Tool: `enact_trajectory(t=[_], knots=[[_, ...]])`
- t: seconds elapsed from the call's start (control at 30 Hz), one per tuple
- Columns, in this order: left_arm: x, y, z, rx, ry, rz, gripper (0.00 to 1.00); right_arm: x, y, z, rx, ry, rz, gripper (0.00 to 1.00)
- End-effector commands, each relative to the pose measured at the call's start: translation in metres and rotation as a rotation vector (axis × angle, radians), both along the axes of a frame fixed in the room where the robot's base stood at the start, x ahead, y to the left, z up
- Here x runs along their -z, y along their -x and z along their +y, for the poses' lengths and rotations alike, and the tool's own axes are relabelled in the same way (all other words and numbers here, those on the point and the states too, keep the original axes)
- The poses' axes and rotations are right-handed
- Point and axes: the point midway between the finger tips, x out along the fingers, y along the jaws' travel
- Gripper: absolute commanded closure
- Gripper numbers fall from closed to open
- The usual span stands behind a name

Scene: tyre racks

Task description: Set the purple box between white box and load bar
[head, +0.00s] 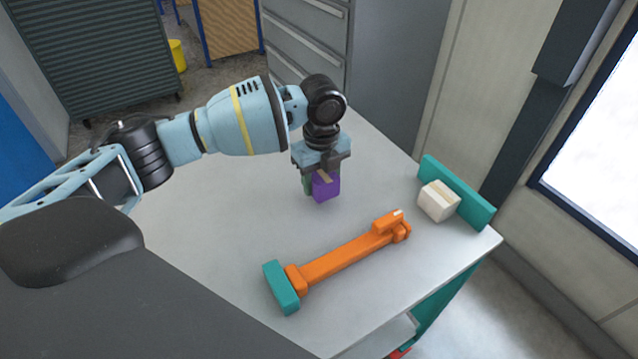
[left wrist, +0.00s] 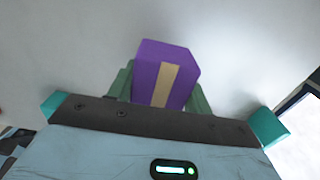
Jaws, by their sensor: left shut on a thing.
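My left gripper (head: 321,176) is shut on the purple box (head: 327,188), over the table's far middle part. In the left wrist view, the purple box (left wrist: 163,72), with a tan stripe, sits between the two greenish fingers. I cannot tell how high it is above the table. The white box (head: 438,202) sits at the right, against a long teal block. The orange bar (head: 345,257), probably the load bar, lies diagonally across the table, in front of the purple box and left of the white box. My right gripper is not in view.
The light grey table (head: 210,225) is clear at left. A teal block (head: 281,287) touches the orange bar's near left end; the long teal block (head: 470,200) stands near the right edge. A grey drawer cabinet (head: 310,45) stands behind the table.

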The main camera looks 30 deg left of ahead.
Motion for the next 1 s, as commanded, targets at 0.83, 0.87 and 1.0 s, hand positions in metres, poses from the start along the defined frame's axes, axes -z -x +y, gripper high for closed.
enact_trajectory(t=[0.83, 0.87, 1.0], knots=[[0.036, -0.012, 0.012, -0.001, 0.001, 0.001, 0.78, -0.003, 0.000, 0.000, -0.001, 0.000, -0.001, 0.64], [0.037, -0.011, 0.012, -0.001, 0.001, 0.001, 0.49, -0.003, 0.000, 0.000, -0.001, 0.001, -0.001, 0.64], [0.036, -0.011, 0.012, -0.001, 0.000, 0.000, 0.31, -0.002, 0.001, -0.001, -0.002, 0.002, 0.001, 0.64]])
